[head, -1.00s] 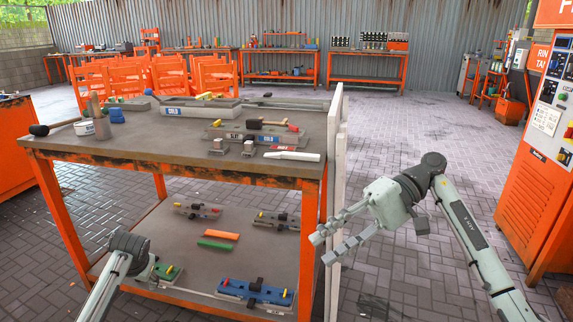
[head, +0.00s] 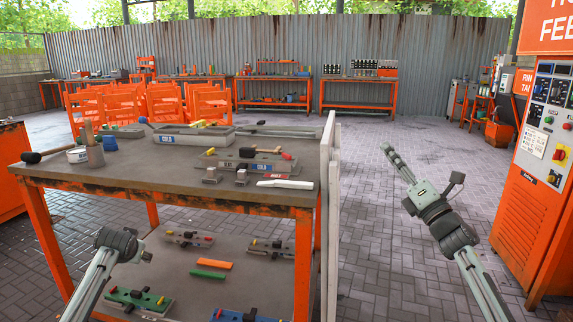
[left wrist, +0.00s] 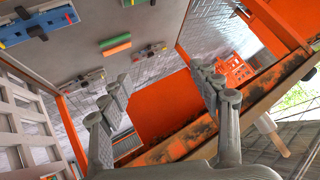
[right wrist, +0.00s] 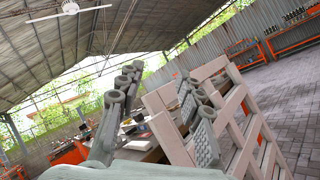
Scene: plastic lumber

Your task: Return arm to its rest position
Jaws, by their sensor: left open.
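My right arm rises at the right of the head view, and its gripper (head: 393,157) points up and away over the bare floor, right of the workbench. It is seen edge-on there. In the right wrist view its two fingers (right wrist: 155,105) stand apart with nothing held between them. My left arm (head: 113,245) shows at the lower left of the head view, in front of the workbench; its gripper is hidden there. In the left wrist view the left gripper's fingers (left wrist: 162,92) are spread and empty, near the bench's lower shelf and orange frame.
The workbench (head: 150,180) holds a mallet, cans and grey moulds; its lower shelf (head: 190,295) holds more moulds and coloured bars. A white slatted panel (head: 328,220) stands at its right end. An orange control cabinet (head: 540,170) stands far right. Paved floor between them is clear.

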